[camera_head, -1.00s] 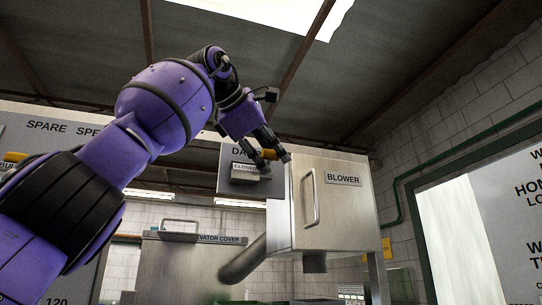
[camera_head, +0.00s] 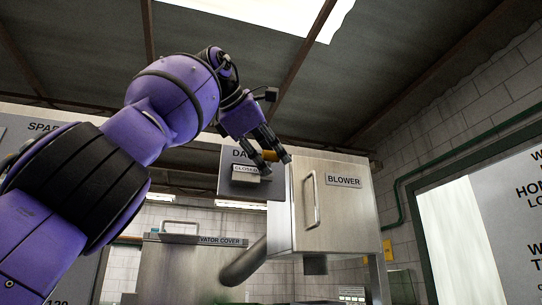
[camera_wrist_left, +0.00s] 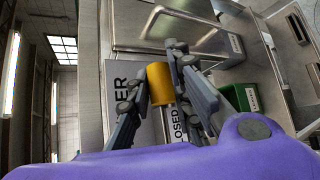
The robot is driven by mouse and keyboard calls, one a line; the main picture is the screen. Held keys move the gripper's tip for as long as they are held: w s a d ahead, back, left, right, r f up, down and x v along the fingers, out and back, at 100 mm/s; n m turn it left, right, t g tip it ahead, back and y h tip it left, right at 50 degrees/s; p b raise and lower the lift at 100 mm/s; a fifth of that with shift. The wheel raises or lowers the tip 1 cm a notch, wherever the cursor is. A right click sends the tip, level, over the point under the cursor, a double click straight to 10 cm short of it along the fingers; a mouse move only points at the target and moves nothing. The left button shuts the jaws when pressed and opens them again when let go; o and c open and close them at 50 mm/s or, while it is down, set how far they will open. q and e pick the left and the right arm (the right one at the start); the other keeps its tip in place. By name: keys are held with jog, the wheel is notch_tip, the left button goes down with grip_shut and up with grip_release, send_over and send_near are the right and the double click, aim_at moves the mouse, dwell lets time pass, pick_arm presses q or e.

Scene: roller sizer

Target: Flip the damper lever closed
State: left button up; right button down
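The damper panel (camera_head: 232,187) is a grey plate left of the blower box, with lettering partly hidden by my gripper and a white CLOSED label (camera_head: 245,169). The damper lever's yellow handle (camera_head: 269,155) sits at the panel's right side, up and right of that label. My left gripper (camera_head: 277,166) is at the handle, its fingers apart. In the left wrist view the yellow handle (camera_wrist_left: 160,85) stands between the two fingers (camera_wrist_left: 158,92), very near both; firm contact cannot be made out. The lever's arm is mostly hidden. My right gripper is not in view.
The steel blower box (camera_head: 335,220) with a bar handle (camera_head: 310,198) stands just right of the lever. Below is a steel elevator cover (camera_head: 200,262) and a dark pipe (camera_head: 243,264). A doorway with a sign is at far right.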

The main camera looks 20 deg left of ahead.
pick_arm(q)
jog(key=o, duration=0.4)
jog(key=shift+s+r, duration=0.1)
jog(key=shift+r, duration=0.15)
jog(key=shift+f, duration=0.1)
jog(key=v, duration=1.2)
jog(key=shift+a+f, duration=0.15)
